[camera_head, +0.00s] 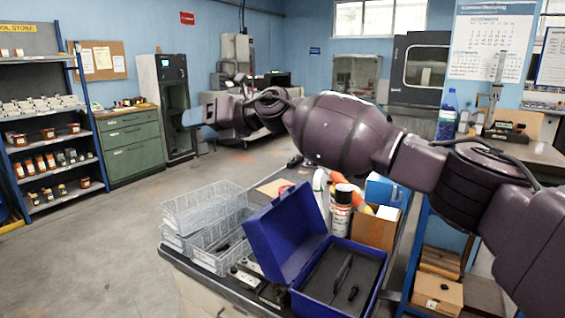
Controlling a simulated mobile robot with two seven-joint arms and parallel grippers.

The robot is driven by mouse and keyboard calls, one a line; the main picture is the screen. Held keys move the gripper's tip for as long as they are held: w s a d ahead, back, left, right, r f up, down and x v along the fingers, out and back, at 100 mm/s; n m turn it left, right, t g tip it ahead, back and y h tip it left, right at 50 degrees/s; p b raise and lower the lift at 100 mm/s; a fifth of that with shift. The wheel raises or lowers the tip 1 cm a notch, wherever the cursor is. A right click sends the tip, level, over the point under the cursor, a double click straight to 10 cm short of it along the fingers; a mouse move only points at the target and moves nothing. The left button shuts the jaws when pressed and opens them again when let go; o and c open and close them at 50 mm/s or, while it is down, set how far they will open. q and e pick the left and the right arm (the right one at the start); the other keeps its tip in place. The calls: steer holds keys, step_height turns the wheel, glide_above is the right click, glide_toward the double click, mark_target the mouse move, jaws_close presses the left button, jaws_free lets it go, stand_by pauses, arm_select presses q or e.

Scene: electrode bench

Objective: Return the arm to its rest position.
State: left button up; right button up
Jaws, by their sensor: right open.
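My right arm (345,135) comes in from the right and reaches across the upper middle of the head view, raised above the bench. My right gripper (197,128) is at the arm's far left end, pointing left. It is open, with nothing seen between its fingers. It is in front of the cabinets in the picture, up and away from the bench items. My left gripper is not in view.
The bench (190,265) holds wire baskets (203,208), an open blue case (285,232) with dark foam, a spray can (341,212) and a cardboard box (376,230). A blue bottle (447,115) stands behind my arm at right. The floor (100,245) at left is clear.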

steer(key=s+d+f+m+t+h, duration=0.2)
steer(key=s+d+f+m+t, duration=0.25)
steer(key=d+f+m, duration=0.6)
steer(key=s+d+f+m+t+h, duration=0.3)
steer(key=d+f+m+t, duration=0.4)
steer(key=m, duration=0.6)
steer(key=s+d+f+m+t+h, duration=0.25)
steer(key=d+f+m, duration=0.45)
steer(key=f+m, duration=0.45)
steer(key=s+d+f+m+g+h, duration=0.3)
steer(key=s+d+f+m+h, duration=0.35)
steer(key=s+d+f, duration=0.9)
steer(key=s+d+f+m+g, duration=0.1)
steer(key=s+f, duration=0.3)
steer(key=s, duration=0.4)
steer(key=s+d+f+m+g+h, duration=0.1)
steer(key=s+d+f+g, duration=0.1)
steer(key=s+f, duration=0.3)
steer(key=s+d, duration=0.1)
steer(key=s, duration=0.2)
steer(key=shift+f, duration=0.25)
